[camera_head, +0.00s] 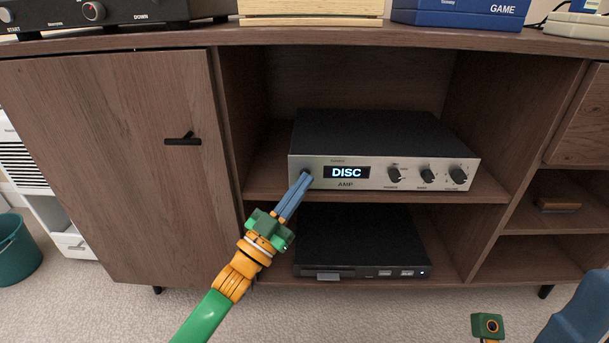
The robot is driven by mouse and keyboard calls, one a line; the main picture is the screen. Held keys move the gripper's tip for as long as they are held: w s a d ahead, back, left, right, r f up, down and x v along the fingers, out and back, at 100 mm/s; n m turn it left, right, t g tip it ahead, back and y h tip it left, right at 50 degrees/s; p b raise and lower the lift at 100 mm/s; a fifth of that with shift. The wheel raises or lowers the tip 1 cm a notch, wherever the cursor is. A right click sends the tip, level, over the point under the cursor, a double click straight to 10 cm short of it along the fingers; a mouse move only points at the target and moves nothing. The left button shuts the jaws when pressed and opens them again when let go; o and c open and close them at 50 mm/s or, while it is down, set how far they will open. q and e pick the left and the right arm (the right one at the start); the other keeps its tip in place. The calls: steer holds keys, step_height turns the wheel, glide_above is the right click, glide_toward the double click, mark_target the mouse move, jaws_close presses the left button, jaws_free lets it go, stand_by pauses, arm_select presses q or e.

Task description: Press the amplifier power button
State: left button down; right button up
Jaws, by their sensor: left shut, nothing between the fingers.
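The amplifier (385,148) sits on the upper shelf of the wooden cabinet, with a silver front and a black top. Its display (346,172) reads "DISC", and three black knobs are on the right of its front. My left gripper (304,178) is shut and empty, its blue fingertips at the left end of the amplifier's front. The tips overlap a small dark round button (305,172) there and partly hide it. I cannot tell whether they touch it. At the lower right, part of my right arm (490,325) shows, but its fingertips do not.
A black player (360,240) sits on the shelf below the amplifier. The cabinet (120,160) has a closed door with a black handle (183,139) on the left. A turntable-like device (100,12) and boxes (460,12) stand on top. A teal bin (18,250) is at far left.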

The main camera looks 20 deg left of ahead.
arm_select(q)
steer(key=shift+s+d+p, duration=0.15)
steer(key=shift+s+p, duration=0.35)
steer(key=shift+s, duration=0.05)
steer(key=s+d+p, duration=0.1)
steer(key=s+p, duration=0.2)
steer(key=s, duration=0.2)
steer(key=shift+s+d+p, duration=0.3)
steer(key=shift+s+d, duration=0.05)
steer(key=shift+s, duration=0.05)
